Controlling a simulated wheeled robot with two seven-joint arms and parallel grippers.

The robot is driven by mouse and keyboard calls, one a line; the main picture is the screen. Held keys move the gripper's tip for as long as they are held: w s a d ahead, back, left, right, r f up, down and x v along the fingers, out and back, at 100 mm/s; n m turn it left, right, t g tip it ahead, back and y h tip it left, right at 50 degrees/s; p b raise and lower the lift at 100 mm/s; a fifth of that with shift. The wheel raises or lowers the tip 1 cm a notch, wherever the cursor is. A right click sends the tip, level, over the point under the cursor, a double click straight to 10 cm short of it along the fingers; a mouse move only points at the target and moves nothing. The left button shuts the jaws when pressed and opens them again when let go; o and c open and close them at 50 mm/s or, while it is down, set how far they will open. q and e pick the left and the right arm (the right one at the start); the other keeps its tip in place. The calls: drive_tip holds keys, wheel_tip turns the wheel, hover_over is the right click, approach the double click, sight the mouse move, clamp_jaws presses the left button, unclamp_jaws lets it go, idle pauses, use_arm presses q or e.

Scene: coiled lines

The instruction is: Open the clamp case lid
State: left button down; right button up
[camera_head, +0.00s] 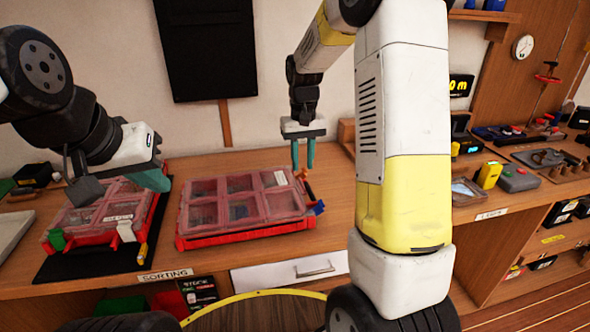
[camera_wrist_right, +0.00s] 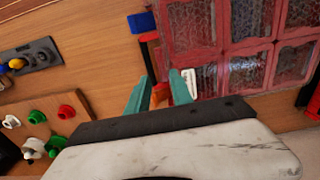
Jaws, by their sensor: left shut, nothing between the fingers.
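Two red cases with clear compartmented lids lie on the bench, both lids down; I cannot read which is the clamp case. The left case (camera_head: 85,238) sits on a black mat, with a white label, a green latch (camera_head: 57,238) and a white latch (camera_head: 127,231). The middle case (camera_head: 215,238) has a blue latch (camera_head: 319,207) and an orange latch (camera_head: 304,174) at its right side. My left gripper (camera_head: 155,180) is shut and empty above the left case's right part. My right gripper (camera_head: 303,152) points down by the middle case's right edge, its teal fingers apart (camera_wrist_right: 163,88).
A white drawer (camera_head: 290,271) is under the bench front, beside a SORTING label (camera_head: 165,275). A right-hand bench holds a yellow device (camera_head: 489,175) and other tools. A grey holder with small parts (camera_wrist_right: 28,58) shows in the right wrist view. Bare wood lies around the middle case.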

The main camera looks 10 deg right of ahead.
sight(302, 183)
wheel_tip(302, 183, down, 6)
drive_tip(key=shift+r, duration=0.1)
clamp_jaws()
idle(1.5)
